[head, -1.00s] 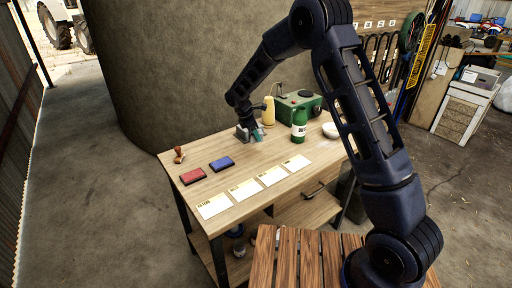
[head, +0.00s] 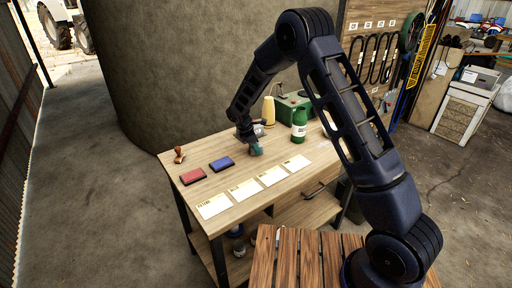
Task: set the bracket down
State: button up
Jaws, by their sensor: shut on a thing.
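My gripper (head: 254,146) is over the wooden workbench (head: 215,185), left of the green bottle and behind the row of white cards. It is shut on the bracket (head: 256,150), a small teal-grey piece at its fingertips. The bracket is small here and partly hidden by the gripper. I cannot tell whether it touches the bench top.
Several white labelled cards (head: 243,190) line the bench's front edge. A red pad (head: 193,176), a blue pad (head: 221,164) and a wooden stamp (head: 179,155) lie left. A green bottle (head: 299,123), yellow bottle (head: 268,110) and green box (head: 291,104) stand behind.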

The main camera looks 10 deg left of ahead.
jog(key=o, duration=1)
jog(key=shift+f, duration=0.1)
jog(key=shift+o, duration=0.2)
jog(key=v, duration=1.2)
jog(key=s+d+r+m+y, duration=0.1)
jog(key=s+d+r+m, duration=0.15)
jog(key=d+r, duration=0.55)
jog(key=s+d+r+m+y, duration=0.15)
jog(key=d+r+m, duration=0.35)
jog(key=d, duration=0.6)
jog(key=s+d+r+m, duration=0.3)
jog(key=d+r, duration=0.4)
jog(key=d, duration=0.2)
jog(key=s+d+r+m+t, duration=0.1)
jog(key=s+d+r+m, duration=0.15)
jog(key=s+d, duration=0.3)
jog(key=s+d+r+m, duration=0.2)
jog(key=s+d+m, duration=0.1)
jog(key=s+d, duration=0.3)
jog(key=s+d+f+m+t+y, duration=0.1)
jog(key=s+d+m, duration=0.5)
jog(key=s, duration=0.6)
jog(key=shift+s+d+f+t, duration=0.2)
jog(key=shift+d+f+t, duration=0.35)
jog(key=shift+d, duration=0.25)
jog(key=shift+y, duration=0.25)
